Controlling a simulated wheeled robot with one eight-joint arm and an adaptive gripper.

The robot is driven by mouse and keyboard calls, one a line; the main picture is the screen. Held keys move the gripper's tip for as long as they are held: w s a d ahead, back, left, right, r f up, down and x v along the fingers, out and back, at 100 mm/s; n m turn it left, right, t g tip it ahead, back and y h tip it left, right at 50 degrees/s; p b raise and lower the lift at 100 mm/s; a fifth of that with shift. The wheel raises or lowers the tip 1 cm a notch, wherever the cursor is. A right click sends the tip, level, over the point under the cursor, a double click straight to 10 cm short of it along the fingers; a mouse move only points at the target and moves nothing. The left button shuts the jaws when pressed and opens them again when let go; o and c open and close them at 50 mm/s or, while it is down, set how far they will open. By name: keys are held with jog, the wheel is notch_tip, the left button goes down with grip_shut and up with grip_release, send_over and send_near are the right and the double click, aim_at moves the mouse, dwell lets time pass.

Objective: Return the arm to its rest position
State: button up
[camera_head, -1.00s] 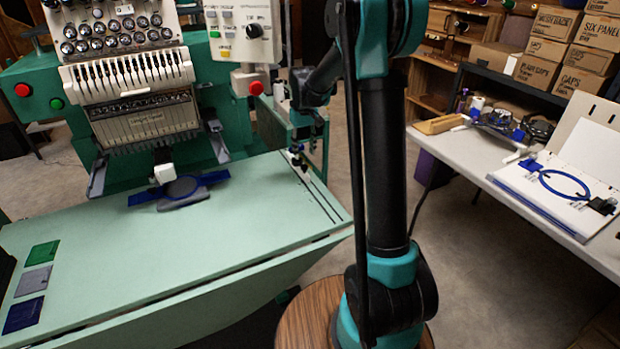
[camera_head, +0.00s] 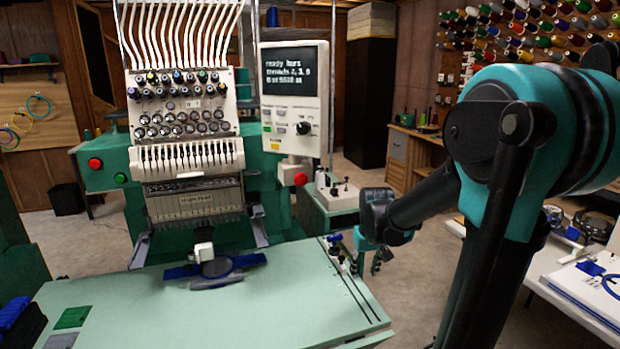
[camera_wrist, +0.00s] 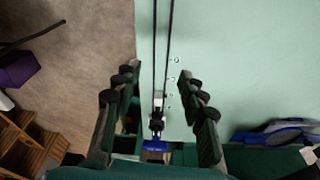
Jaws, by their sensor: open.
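My arm (camera_head: 540,110) stands at the right of the head view, its elbow high and its forearm reaching down and left. My gripper (camera_head: 376,266) hangs beside the right edge of the pale green machine table (camera_head: 200,310). In the wrist view my gripper (camera_wrist: 158,92) has its two dark fingers wide apart, with nothing held between them. Below and between them show the table's dark rails (camera_wrist: 163,45) and a small white and black fitting with a blue part (camera_wrist: 156,125). Whether the fingers touch anything cannot be told.
The embroidery machine (camera_head: 190,160) with its control panel (camera_head: 295,100) stands behind the table. A blue hoop piece (camera_head: 216,268) lies under its head. A white side table (camera_head: 560,275) with a blue hoop is at right, beyond my arm. Open floor (camera_head: 425,260) lies between.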

jog(key=s+d+f+t, duration=0.1)
jog(key=s+f, duration=0.1)
jog(key=s, duration=0.5)
jog(key=s+d+f+m+t, duration=0.1)
jog(key=s+f, duration=0.2)
jog(key=s, duration=0.5)
jog(key=shift+s+d+f+m, duration=0.2)
jog(key=shift+d+f+m, duration=0.05)
jog(key=shift+f+m, duration=0.05)
